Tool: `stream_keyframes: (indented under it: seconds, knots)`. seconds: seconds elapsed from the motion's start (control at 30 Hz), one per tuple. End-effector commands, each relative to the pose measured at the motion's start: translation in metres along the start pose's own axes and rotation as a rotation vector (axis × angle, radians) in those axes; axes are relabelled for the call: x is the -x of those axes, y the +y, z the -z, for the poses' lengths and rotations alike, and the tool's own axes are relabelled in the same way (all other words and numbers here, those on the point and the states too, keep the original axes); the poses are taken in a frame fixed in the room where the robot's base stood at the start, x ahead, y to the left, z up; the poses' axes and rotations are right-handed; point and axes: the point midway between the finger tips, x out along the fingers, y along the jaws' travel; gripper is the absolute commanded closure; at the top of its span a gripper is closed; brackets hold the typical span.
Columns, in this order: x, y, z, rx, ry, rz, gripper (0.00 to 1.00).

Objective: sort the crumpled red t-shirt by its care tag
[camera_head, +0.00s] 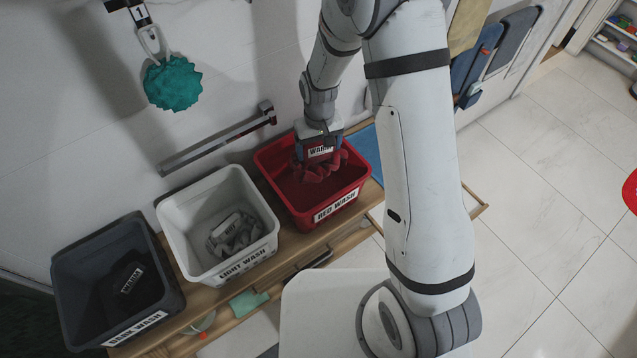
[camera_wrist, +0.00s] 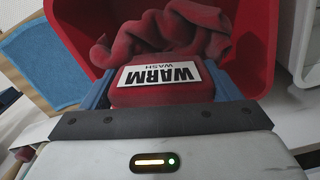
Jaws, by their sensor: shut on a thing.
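The crumpled red t-shirt (camera_head: 317,170) is in the mouth of the red bin (camera_head: 356,196) labelled RED WASH. In the wrist view the red t-shirt (camera_wrist: 150,32) shows as twisted folds, with a white care tag (camera_wrist: 160,75) reading WARM WASH. My gripper (camera_head: 320,146) is over the red bin, shut on the red piece that bears the tag. In the wrist view its blue fingers (camera_wrist: 160,92) flank that piece. The red bin's rim (camera_wrist: 257,52) surrounds the shirt there. I cannot tell whether the shirt touches the bin's floor.
A white LIGHT WASH bin (camera_head: 185,262) holds a grey crumpled garment (camera_head: 234,235). A dark DARK WASH bin (camera_head: 72,290) holds a dark tagged garment (camera_head: 128,287). All stand on a wooden bench (camera_head: 285,262). A wall rail (camera_head: 215,140) runs behind the bins. A teal puff (camera_head: 172,83) hangs at upper left.

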Motion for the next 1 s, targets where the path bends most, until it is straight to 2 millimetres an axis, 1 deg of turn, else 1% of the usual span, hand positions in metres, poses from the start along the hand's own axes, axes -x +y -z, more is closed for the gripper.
stream_keyframes:
  seconds: [0.17,0.2,0.37,0.57,0.67,0.77,1.0]
  knots:
    - [0.001,0.0,0.0,-0.001,0.0,0.0,0.43]
    - [0.001,0.0,0.0,-0.001,0.0,0.0,0.13]
    - [0.001,0.001,0.0,-0.001,0.0,0.0,0.0]
    - [0.001,0.001,0.0,-0.001,0.0,0.0,0.0]
    - [0.004,0.001,0.0,-0.001,0.002,0.0,0.0]
    - [0.015,0.001,0.001,-0.001,0.003,0.0,0.0]
    - [0.054,0.001,0.002,-0.001,0.005,0.0,0.0]
